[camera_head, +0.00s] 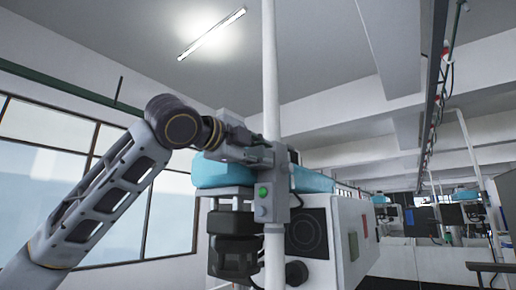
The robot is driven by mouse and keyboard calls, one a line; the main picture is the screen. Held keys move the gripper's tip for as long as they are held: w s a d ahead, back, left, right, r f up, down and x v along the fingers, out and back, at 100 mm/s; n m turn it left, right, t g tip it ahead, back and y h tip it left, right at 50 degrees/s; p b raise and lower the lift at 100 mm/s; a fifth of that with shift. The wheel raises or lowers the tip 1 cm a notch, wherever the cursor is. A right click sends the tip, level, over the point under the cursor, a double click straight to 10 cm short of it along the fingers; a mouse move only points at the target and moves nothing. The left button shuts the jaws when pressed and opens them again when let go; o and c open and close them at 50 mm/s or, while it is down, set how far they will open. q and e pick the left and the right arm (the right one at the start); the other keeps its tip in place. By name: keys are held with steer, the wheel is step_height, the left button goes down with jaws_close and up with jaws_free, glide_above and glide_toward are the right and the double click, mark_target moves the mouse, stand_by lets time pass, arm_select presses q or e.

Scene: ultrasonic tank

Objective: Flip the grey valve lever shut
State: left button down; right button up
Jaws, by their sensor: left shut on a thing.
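My left arm comes in from the left, and its gripper (264,155) is at the white vertical pipe (271,70), level with the top of a grey housing (281,182). The gripper is shut on the grey valve lever, which is mostly hidden by the fingers; its exact angle cannot be told. The grey housing is upright against the pipe and has a green button (263,191) on its front. My right gripper is not in view.
A white machine cabinet (345,235) with a round dark panel stands just behind the pipe. A blue cover (222,172) and a black device (232,252) are close below the gripper. Windows (125,205) line the left wall. Similar machines stand farther back at right.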

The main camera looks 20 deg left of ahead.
arm_select(q)
steer(key=shift+f, duration=0.1)
steer(key=c, duration=1.2)
jaws_free()
steer(key=shift+s, duration=0.15)
steer(key=v, duration=1.1)
steer(key=shift+s+a, duration=0.15)
steer(key=shift+s, duration=0.25)
